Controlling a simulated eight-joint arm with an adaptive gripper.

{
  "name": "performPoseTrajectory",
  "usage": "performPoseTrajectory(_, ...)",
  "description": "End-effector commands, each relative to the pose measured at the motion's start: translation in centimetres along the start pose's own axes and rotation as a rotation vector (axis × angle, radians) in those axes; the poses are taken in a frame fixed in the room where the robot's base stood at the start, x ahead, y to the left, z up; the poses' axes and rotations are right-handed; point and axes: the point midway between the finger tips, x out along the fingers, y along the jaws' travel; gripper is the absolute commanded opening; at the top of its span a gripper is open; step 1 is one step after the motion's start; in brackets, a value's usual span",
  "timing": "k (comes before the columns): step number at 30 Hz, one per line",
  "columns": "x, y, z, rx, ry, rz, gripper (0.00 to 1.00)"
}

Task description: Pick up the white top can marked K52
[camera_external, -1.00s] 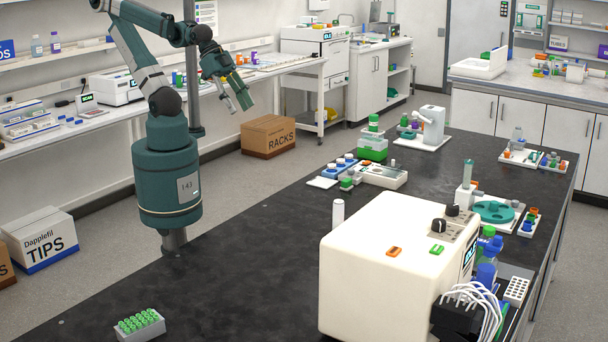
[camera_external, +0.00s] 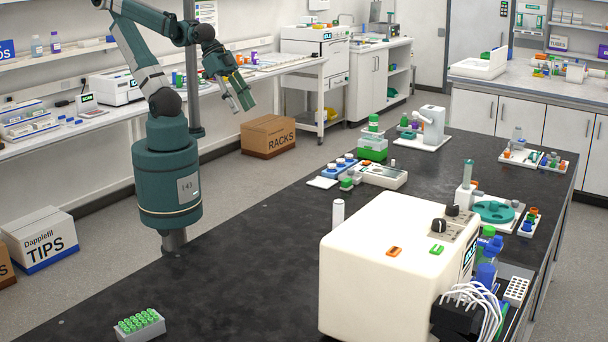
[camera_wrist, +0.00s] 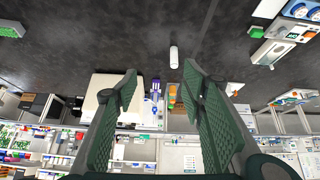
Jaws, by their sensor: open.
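A white cylindrical can (camera_external: 338,214) stands upright on the black bench, just behind the left part of the large cream machine. No marking on it can be read. In the wrist view the white can (camera_wrist: 173,58) shows above the gap between the fingertips, on the dark bench top. My gripper (camera_external: 243,107) is open and empty, raised in the air to the upper left of the can and well apart from it. Its two green padded fingers (camera_wrist: 160,78) are spread in the wrist view.
The bulky cream machine (camera_external: 385,270) stands close to the can. A rack of green-capped tubes (camera_external: 140,325) sits at the front left. Trays with blue and green items (camera_external: 385,176) lie behind the can. The bench left of the can is clear.

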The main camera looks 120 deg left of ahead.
Motion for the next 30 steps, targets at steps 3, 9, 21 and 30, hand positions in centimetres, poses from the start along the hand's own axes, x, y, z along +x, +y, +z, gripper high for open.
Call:
performPoseTrajectory(3,0.6,-0.1,-0.9,-0.041,-0.017,-0.003,0.41)
performPoseTrajectory(9,2.0,-0.3,-2.7,-0.135,-0.054,-0.011,0.41)
performPoseTrajectory(21,5.7,-0.9,-6.3,-0.334,-0.129,-0.038,0.41)
performPoseTrajectory(30,9.2,-1.4,-8.8,-0.484,-0.184,-0.067,0.41)
